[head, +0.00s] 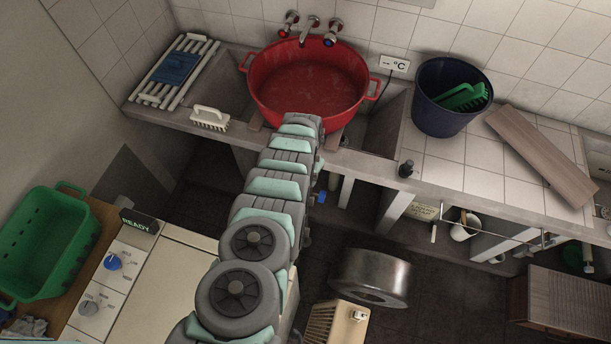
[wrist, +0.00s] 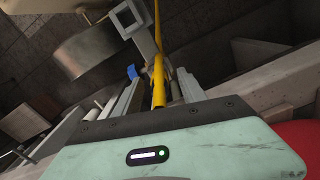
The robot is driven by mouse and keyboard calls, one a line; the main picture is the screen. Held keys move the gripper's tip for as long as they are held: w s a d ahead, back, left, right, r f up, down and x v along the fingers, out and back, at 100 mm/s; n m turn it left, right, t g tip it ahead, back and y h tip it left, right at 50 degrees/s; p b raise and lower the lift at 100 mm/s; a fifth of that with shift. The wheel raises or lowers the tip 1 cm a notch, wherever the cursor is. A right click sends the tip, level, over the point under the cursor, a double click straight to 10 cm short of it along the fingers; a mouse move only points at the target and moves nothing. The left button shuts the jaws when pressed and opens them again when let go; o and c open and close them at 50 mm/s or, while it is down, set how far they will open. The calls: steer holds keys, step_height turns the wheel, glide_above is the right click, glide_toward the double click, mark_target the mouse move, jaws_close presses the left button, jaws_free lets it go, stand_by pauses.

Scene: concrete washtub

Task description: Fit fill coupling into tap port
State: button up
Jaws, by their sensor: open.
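The wall tap (head: 309,30), with a red and a blue handle, sits above the red tub (head: 262,75). My gripper (wrist: 157,85) is open in the wrist view, below the counter's front edge, with its fingers on either side of a yellow rod or hose (wrist: 158,75). I cannot tell whether they touch it. A small blue part (wrist: 132,72) shows beside the left finger; a blue part also shows beside my arm in the head view (head: 333,182). I cannot make out which piece is the fill coupling or where the tap port is. My arm hides the area around the gripper in the head view.
A dark blue bucket (head: 432,112) and a plank (head: 541,155) stand on the tiled counter at right. A white brush (head: 210,118) lies at left. Below are a metal drum (head: 368,277), counter supports, a beige appliance (head: 165,262) and a green basket (head: 42,245).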

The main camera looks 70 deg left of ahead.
step_height(320, 180, up, 3)
steer(key=shift+f+p, duration=0.15)
steer(key=shift+p, duration=0.4)
step_height(320, 180, up, 6)
steer(key=shift+w+f, duration=0.1)
steer(key=shift+r, duration=1)
steer(key=shift+f, duration=0.1)
